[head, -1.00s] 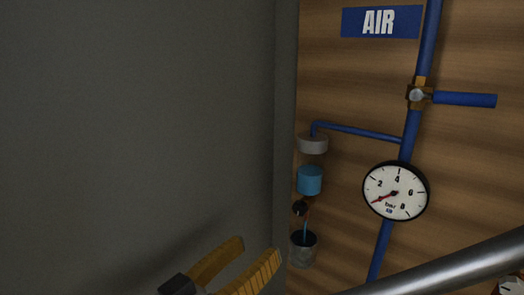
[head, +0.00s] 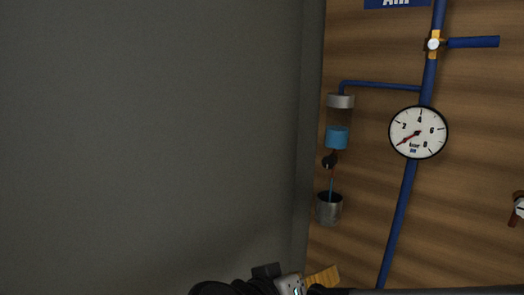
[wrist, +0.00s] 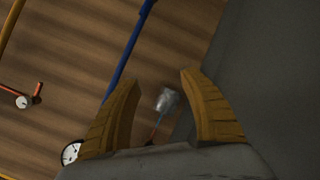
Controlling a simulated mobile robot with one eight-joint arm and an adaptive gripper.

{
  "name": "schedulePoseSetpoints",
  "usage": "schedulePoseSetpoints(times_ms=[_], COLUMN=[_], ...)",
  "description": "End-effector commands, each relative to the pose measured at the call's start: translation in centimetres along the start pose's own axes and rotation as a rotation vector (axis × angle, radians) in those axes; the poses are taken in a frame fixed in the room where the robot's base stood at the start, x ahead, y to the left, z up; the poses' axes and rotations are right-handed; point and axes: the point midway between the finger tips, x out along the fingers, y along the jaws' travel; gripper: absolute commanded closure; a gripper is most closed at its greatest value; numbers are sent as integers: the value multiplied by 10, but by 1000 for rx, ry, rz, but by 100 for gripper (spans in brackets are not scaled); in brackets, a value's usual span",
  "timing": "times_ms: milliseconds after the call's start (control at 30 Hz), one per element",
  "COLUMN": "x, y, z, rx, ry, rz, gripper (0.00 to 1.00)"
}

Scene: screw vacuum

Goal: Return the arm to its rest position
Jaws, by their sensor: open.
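My gripper (wrist: 160,108) shows in the wrist view with its two yellow-brown fingers spread apart and nothing between them. Behind the gap, farther off, hangs a small grey metal cup (wrist: 167,100). In the head view my gripper is at the bottom edge, where only one finger (head: 322,278) shows clearly beside dark wrist parts. The other finger is hidden or out of frame there. The gripper is below the metal cup (head: 329,208) in the picture and apart from it.
A wooden wall carries a blue air pipe (head: 398,220) with a valve handle (head: 473,42), a round gauge (head: 418,132) and a blue-filled glass vessel (head: 337,137). A large grey panel (head: 150,130) fills the left. A red-handled valve (wrist: 24,101) shows in the wrist view.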

Motion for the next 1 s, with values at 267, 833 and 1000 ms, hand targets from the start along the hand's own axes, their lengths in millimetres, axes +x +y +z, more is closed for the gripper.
schedulePoseSetpoints(times_ms=[267,833,1000], x=[108,158,156], y=[-32,-76,-75], z=[166,279,277], rx=[-91,134,134], ry=[-305,-259,-257], rz=[-302,-686,-689], gripper=[49,49,49])
